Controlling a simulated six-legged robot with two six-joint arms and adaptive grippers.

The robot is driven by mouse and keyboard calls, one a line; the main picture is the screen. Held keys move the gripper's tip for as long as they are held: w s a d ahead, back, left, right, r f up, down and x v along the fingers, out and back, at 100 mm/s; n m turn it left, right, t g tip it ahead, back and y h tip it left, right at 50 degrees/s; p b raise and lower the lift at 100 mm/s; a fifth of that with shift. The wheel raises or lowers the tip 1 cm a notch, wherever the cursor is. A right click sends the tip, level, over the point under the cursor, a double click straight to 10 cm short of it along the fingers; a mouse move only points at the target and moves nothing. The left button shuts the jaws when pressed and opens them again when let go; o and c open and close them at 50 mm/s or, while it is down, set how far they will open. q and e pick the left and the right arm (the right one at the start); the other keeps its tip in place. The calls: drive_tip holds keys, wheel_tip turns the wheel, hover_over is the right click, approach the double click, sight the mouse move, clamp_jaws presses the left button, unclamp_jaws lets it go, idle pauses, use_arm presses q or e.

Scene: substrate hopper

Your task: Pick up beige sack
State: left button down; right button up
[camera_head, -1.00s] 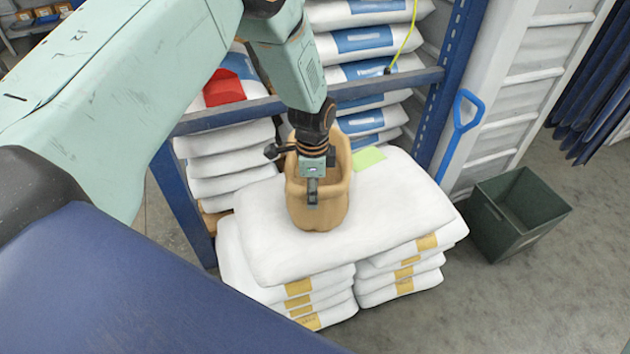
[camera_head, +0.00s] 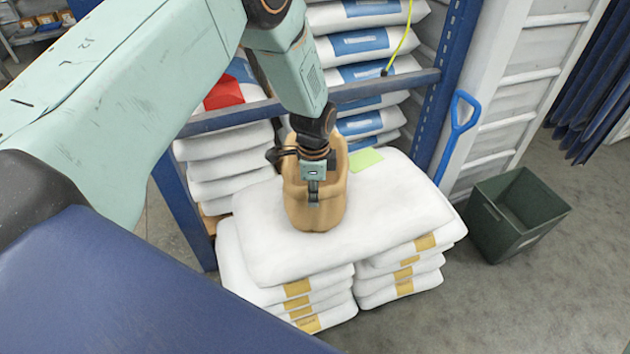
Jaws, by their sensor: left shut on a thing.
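The beige sack (camera_head: 318,214) is an upright, open-topped tan bag on top of the white sack pile, in the middle of the head view. My left gripper (camera_head: 313,198) comes down over it from above, with its fingers at the sack's near rim. The gripper is shut on the sack's near wall. The gripper and wrist hide part of the sack's opening. The sack's base looks to be on or very close to the white sack (camera_head: 390,200) under it; I cannot tell if there is a gap. My right gripper is not in view.
A blue rack (camera_head: 190,225) with stacked white sacks (camera_head: 225,165) stands behind the pile. A red item (camera_head: 222,94) lies on the stack at left. A green patch (camera_head: 366,160) lies behind the beige sack. A dark green bin (camera_head: 520,215) and blue-handled tool (camera_head: 463,122) are at right.

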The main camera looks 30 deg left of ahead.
use_arm(q)
drive_tip(key=shift+d, duration=0.1)
drive_tip(key=shift+w+r, duration=0.1)
drive_tip(key=shift+w, duration=0.05)
idle(0.3)
drive_tip(key=shift+r, duration=0.1)
wheel_tip(320, 180, up, 9)
drive_tip(key=shift+f+p, duration=0.1)
drive_tip(key=shift+p, duration=0.6)
drive_tip(key=shift+r, duration=0.5)
